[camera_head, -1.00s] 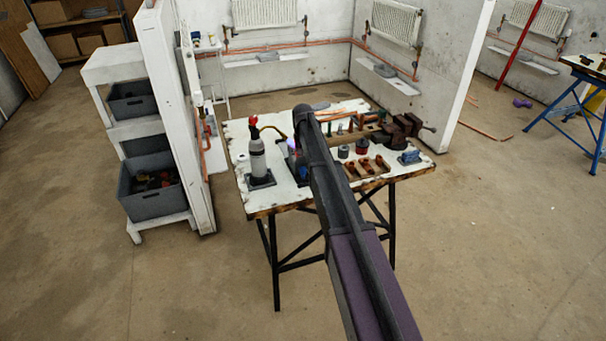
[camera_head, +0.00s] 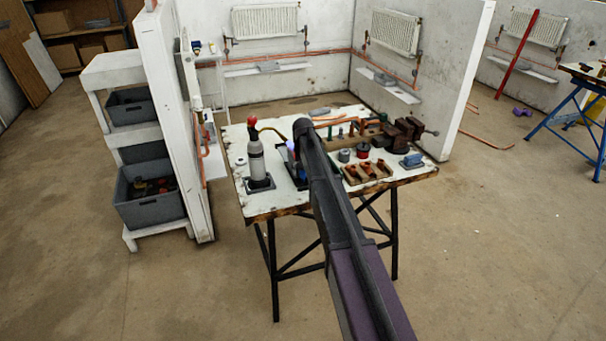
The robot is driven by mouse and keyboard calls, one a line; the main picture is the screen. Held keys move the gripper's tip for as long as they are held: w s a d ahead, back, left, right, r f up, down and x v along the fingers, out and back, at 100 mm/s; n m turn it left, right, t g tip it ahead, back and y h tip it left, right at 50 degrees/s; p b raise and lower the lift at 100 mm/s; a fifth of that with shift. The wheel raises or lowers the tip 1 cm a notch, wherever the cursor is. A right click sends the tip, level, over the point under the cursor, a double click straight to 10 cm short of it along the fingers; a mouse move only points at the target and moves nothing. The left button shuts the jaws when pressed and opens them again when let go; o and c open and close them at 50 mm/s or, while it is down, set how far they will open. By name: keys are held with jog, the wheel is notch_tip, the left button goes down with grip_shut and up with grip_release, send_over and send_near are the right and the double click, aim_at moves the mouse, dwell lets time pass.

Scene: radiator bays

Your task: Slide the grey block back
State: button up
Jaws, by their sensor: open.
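Several grey block-like things are in view, and I cannot tell which one the task names. One grey block (camera_head: 384,79) lies on the white shelf (camera_head: 400,92) under the right-hand radiator. Another grey block (camera_head: 268,66) lies on the shelf under the back radiator. A flat grey piece (camera_head: 320,112) lies at the back edge of the workbench (camera_head: 290,202). My arm reaches out over the bench, and its far end bends down near the bench's middle. My gripper is hidden behind the arm, so its fingers and any contact do not show.
A bottle with a red top (camera_head: 256,155) stands on the bench's left side. A vise (camera_head: 402,131), copper fittings (camera_head: 368,171) and a blue-grey tool (camera_head: 412,161) are at its right. A white rack with grey bins (camera_head: 150,193) stands left. Floor in front is clear.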

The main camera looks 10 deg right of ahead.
grip_shut()
jog(key=shift+w+a, duration=0.25)
jog(key=shift+w, duration=1.35)
jog(key=shift+w+a, duration=0.25)
jog(key=shift+w, duration=1.35)
jog(key=shift+w+a, duration=0.25)
jog(key=shift+w, duration=1.35)
grip_release()
jog(key=shift+s, duration=0.1)
